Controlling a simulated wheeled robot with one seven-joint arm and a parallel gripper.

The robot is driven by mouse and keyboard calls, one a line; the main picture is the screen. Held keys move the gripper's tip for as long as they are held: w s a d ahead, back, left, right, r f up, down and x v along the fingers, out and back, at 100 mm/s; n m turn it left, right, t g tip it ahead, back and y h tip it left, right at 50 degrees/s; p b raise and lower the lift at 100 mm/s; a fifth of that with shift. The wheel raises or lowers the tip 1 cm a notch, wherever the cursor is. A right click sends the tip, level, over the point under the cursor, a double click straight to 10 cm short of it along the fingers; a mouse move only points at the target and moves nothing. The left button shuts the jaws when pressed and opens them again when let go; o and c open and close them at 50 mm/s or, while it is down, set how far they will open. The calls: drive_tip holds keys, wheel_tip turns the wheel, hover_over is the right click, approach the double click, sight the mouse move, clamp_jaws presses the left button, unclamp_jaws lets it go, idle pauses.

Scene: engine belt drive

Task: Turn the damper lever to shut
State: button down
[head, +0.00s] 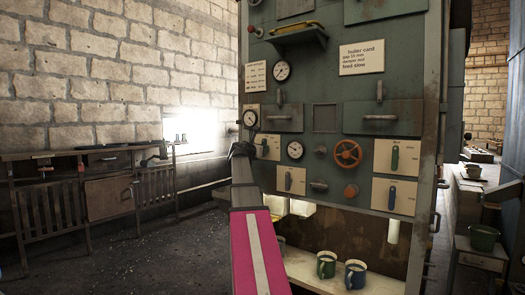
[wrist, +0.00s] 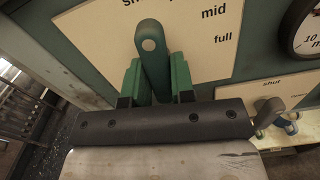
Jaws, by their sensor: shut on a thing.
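The damper lever (wrist: 150,42) is a dark grey-green handle with a round pale pivot spot. It stands in front of a cream plate (wrist: 215,65) marked "mid" and "full", with a partly hidden "sh..." label above. My gripper (wrist: 157,88) has its two green fingers on either side of the lever's lower part and is shut on it. In the head view my arm's dark wrist (head: 243,150) reaches the left side of the green panel, beside a cream plate (head: 273,143). The fingertips cannot be made out there.
A dial gauge (head: 295,150) and a second plate (wrist: 280,95) marked "shut" and "open" sit right of the held lever. Two mugs (head: 326,264) stand on the shelf below. A boiler card (head: 362,57) hangs above.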

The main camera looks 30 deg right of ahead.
drive_tip(key=shift+n, duration=0.6)
drive_tip(key=c, duration=1)
unclamp_jaws()
drive_tip(key=v, duration=1.1)
drive_tip(key=shift+d+f, duration=0.1)
